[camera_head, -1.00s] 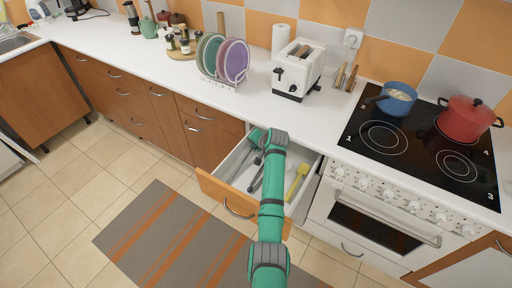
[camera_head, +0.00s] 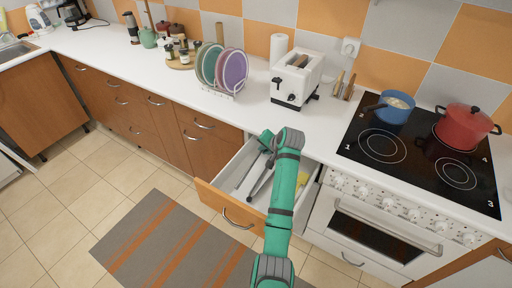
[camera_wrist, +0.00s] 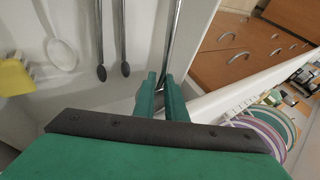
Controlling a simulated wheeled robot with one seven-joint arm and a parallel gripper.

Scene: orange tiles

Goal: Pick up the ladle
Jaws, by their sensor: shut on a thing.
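My gripper (camera_wrist: 162,88) is shut on a thin shiny metal handle (camera_wrist: 174,38) at the drawer's side wall in the wrist view. A white round-headed utensil (camera_wrist: 62,54) lies in the drawer farther left. Two dark-tipped metal utensil ends (camera_wrist: 101,72) lie between it and my gripper. In the head view my wrist hangs over the open drawer (camera_head: 224,208), and my arm hides part of the inside.
A yellow utensil (camera_wrist: 14,76) lies at the drawer's other side. The counter edge is close behind my wrist. A plate rack (camera_head: 222,90) and a toaster (camera_head: 296,80) stand on the counter. The stove (camera_head: 420,150) is to the right.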

